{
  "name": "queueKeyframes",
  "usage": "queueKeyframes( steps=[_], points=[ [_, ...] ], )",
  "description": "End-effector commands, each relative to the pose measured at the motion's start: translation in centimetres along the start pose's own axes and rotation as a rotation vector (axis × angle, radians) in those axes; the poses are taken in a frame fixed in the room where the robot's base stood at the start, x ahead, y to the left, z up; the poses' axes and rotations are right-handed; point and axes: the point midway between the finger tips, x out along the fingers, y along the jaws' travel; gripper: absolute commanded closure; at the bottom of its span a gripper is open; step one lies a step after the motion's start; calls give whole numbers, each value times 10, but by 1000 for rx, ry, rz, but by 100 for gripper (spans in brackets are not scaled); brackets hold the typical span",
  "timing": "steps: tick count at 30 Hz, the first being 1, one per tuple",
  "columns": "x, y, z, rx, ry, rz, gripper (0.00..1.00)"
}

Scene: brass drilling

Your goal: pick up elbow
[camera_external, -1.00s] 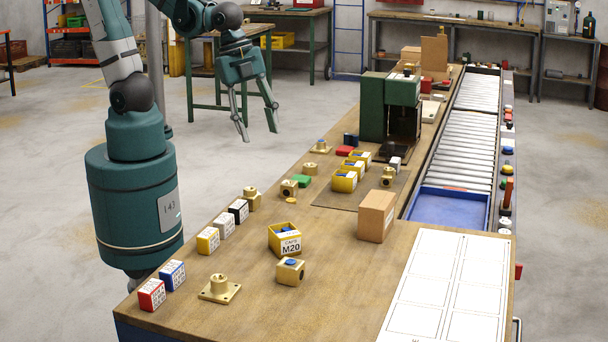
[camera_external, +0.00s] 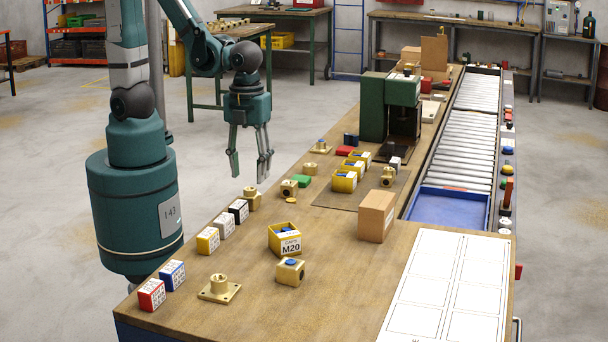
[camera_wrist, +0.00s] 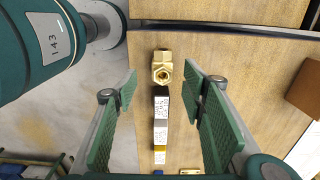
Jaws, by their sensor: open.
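A brass fitting (camera_external: 252,198) that looks like the elbow sits on the wooden bench by its left edge, just beyond a black labelled box. In the wrist view the elbow (camera_wrist: 162,67) shows a dark threaded port facing the black box (camera_wrist: 161,104). My gripper (camera_external: 249,177) points down above it, apart from it, with its fingers spread and empty.
White (camera_external: 224,224), yellow (camera_external: 208,240), blue (camera_external: 173,274) and red (camera_external: 152,295) boxes line the left edge. A brass flange (camera_external: 219,288), a yellow M20 bin (camera_external: 285,239), a cardboard box (camera_external: 377,216) and another brass fitting (camera_external: 289,188) stand on the bench (camera_external: 330,285).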

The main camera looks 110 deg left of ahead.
Motion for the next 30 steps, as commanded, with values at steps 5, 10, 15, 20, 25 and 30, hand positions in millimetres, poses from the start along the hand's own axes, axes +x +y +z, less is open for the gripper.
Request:
queueKeyframes(
  steps=[5,10,15,20,25,30],
  points=[
    [0,0,0,1,0,1,59],
    [0,0,0,0,0,0,59],
    [6,-1,0,0,0,0,59],
    [16,-1,0,-1,0,0,59],
    [24,-1,0,-1,0,0,59],
    [26,-1,0,-1,0,0,59]
  ],
)
